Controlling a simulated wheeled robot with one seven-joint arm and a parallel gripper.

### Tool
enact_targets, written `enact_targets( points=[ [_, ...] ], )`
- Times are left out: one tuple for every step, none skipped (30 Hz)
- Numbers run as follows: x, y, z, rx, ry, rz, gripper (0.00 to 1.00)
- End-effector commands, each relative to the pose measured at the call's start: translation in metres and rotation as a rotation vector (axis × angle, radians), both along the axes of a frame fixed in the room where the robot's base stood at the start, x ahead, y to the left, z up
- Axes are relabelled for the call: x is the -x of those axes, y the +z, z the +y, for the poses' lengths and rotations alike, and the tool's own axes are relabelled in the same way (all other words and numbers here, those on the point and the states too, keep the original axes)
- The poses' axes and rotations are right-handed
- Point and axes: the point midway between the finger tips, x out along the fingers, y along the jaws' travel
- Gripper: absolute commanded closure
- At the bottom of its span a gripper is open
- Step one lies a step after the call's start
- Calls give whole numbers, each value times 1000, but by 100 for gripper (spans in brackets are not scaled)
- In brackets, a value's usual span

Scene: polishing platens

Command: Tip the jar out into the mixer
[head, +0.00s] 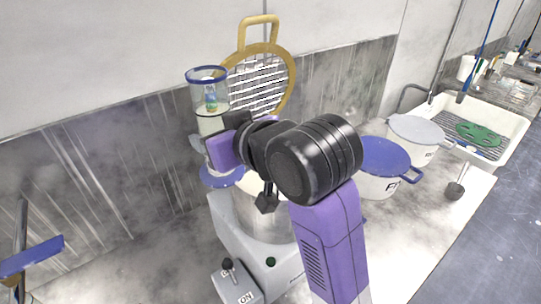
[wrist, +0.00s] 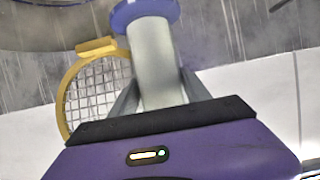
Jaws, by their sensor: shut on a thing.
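The jar (head: 208,98) is a tall clear vessel with a blue rim on top and a blue foot. It stands roughly upright in the air, and a small green and blue patch shows in its upper part. My gripper (head: 214,148) is shut around its middle. In the wrist view the pale jar body (wrist: 157,65) rises between the fingers, with the blue foot at the top of the picture. The mixer (head: 234,240) is a grey machine with a steel bowl, just below the jar foot. My arm hides part of the bowl. I cannot tell how full the jar is.
A yellow-framed sieve (head: 289,80) leans at the wall behind the jar. A blue-lidded pot (head: 386,155) and a grey-lidded pot (head: 415,130) stand to the right. A white sink (head: 510,122) lies beyond. A blue handle-like thing (head: 32,254) is at lower left.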

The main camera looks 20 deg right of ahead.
Motion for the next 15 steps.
enact_targets(
  points=[
    [0,2,0,-2,0,-5,100],
    [0,2,0,-2,0,-5,100],
    [0,2,0,-2,0,-5,100],
    [0,2,0,-2,0,-5,100],
    [0,2,0,-2,0,-5,100],
    [0,2,0,-2,0,-5,100],
    [0,2,0,-2,0,-5,100],
    [0,3,0,-4,-1,-5,100],
    [0,3,0,-7,0,-5,100],
    [0,3,0,-12,0,-5,100],
    [0,3,0,-18,0,-4,100],
    [0,4,0,-28,0,-3,100],
    [0,4,1,-35,1,-2,100],
    [0,4,0,-45,0,-2,100],
    [0,5,1,-59,0,0,100]
  ],
)
